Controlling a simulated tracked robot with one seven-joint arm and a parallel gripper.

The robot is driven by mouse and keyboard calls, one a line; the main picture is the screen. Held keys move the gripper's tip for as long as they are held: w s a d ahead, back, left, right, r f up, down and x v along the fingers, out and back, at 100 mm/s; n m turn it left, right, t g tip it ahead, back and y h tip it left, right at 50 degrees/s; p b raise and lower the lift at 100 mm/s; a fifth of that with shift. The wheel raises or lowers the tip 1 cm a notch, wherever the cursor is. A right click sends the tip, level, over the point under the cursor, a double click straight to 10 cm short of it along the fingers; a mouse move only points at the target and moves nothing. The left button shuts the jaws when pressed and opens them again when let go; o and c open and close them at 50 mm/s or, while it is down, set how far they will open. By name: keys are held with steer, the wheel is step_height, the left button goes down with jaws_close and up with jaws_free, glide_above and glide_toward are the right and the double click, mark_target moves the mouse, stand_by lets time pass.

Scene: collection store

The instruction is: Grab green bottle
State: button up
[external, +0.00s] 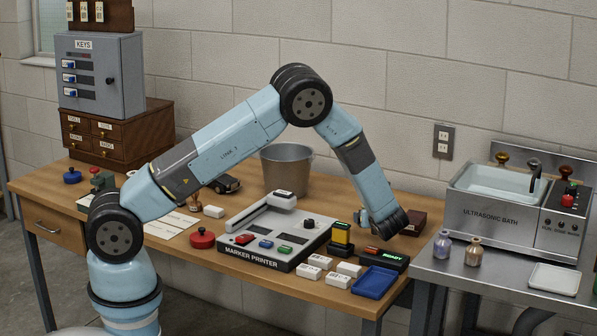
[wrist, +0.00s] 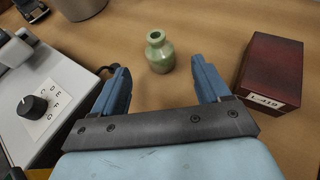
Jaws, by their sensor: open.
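The green bottle (wrist: 159,54) is small, pale green and narrow-necked. It stands upright on the wooden table, just beyond the fingertips in the wrist view and roughly centred between them. My gripper (wrist: 160,75) is open and empty, with its two blue fingers apart. In the external view my gripper (external: 376,217) is low over the right part of the table, behind the marker printer's right end. The bottle is not clearly visible there, as my arm covers that spot.
A dark red box (wrist: 272,74) stands close right of my gripper. The marker printer (external: 277,238) is to the left. A metal bucket (external: 286,168) stands behind. A black device with a green display (external: 381,257) and a blue tray (external: 375,282) lie in front. Two small bottles (external: 473,251) stand on the metal bench.

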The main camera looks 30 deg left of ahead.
steer(key=x, duration=0.9)
steer(key=shift+w+a, duration=0.15)
steer(key=shift+w, duration=0.05)
steer(key=shift+c, duration=0.2)
steer(key=c, duration=1.1)
